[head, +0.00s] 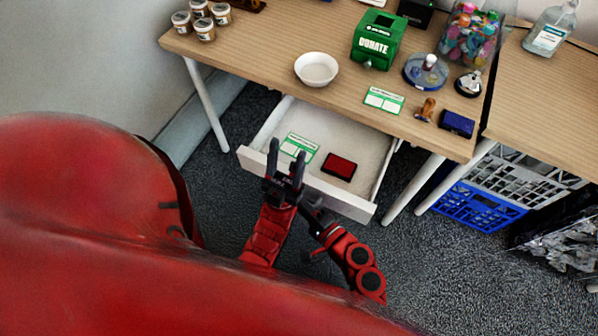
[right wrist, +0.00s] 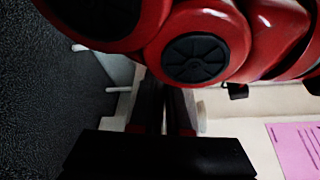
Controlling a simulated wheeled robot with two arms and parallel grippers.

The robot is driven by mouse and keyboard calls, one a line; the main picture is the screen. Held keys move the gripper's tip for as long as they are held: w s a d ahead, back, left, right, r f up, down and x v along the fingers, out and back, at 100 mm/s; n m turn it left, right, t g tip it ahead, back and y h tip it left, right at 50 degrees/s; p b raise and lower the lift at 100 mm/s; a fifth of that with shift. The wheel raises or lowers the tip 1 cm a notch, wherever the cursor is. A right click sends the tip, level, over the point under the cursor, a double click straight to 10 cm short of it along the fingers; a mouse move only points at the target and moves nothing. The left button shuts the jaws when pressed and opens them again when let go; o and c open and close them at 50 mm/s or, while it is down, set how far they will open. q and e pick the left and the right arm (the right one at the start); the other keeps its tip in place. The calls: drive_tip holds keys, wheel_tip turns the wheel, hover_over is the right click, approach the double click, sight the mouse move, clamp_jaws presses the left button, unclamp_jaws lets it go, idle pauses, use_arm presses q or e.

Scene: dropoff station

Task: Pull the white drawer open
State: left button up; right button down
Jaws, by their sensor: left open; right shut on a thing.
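The white drawer (head: 335,189) is pulled well out from under the wooden table, its inside showing. It holds a green-and-white card and a dark red ink pad. My left gripper (head: 286,162) is open and empty, its two dark fingers pointing up in front of the drawer's left half. My right gripper (head: 312,208) is low at the drawer front, partly hidden behind my left gripper and arm. In the right wrist view its dark fingers (right wrist: 167,108) are shut at the pale drawer front (right wrist: 203,118); the exact grip point is hidden.
On the table (head: 270,38) are a white bowl (head: 316,69), a green donation box (head: 378,39), a card (head: 384,100), a stamp (head: 426,109) and a blue pad (head: 457,123). Crates (head: 487,205) stand under the right table. A pale table leg (head: 206,104) stands left of the drawer.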

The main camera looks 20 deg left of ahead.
drive_tip(key=shift+s+f, duration=0.1)
drive_tip(key=shift+s, duration=0.25)
drive_tip(key=c, duration=0.9)
unclamp_jaws()
